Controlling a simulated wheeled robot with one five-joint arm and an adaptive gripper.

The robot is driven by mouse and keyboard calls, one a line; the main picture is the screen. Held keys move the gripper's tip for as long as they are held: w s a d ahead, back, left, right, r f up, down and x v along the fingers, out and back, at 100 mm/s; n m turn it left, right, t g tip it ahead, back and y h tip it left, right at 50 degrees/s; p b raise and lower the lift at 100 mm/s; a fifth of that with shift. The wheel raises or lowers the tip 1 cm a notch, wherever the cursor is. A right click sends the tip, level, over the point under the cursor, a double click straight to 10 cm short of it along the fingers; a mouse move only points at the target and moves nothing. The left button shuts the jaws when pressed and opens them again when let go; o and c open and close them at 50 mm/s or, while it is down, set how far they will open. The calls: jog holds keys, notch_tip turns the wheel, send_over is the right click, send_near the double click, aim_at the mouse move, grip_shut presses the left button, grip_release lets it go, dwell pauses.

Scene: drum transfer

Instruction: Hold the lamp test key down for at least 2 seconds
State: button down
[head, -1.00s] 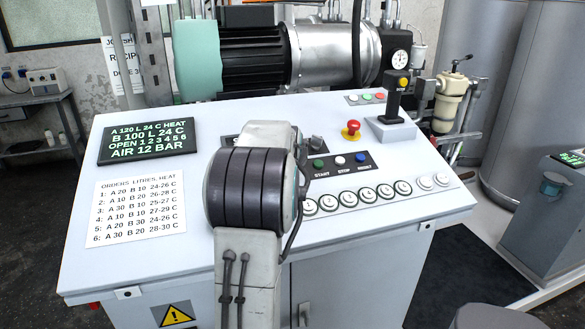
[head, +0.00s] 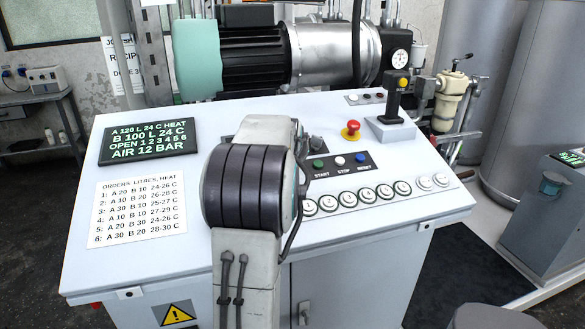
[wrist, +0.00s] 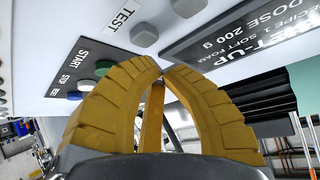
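The lamp test key is a grey knob-like key (wrist: 145,35) beside the word TEST in the wrist view. In the head view a grey key (head: 317,142) shows just right of my arm. In the head view my arm hides the fingers. Three small panel lamps (head: 366,97) at the back of the console look dark.
START (head: 319,164), STOP (head: 340,160) and RESET (head: 361,159) buttons sit close right of my arm. A red mushroom button (head: 351,130) and a joystick (head: 392,107) stand further right. A row of numbered round buttons (head: 348,198) lies in front. A second grey key (wrist: 187,6) is nearby.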

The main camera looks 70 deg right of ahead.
jog(key=shift+s+a+r+p, duration=0.15)
jog(key=shift+a+r+p, duration=0.05)
jog(key=shift+r, duration=0.55)
jog(key=shift+s+a+r+p, duration=0.1)
jog(key=shift+a+r+p, duration=0.1)
jog(key=shift+r, duration=0.5)
jog(key=shift+s+a+r+p, duration=0.15)
jog(key=shift+a+r, duration=0.05)
jog(key=shift+r, duration=0.55)
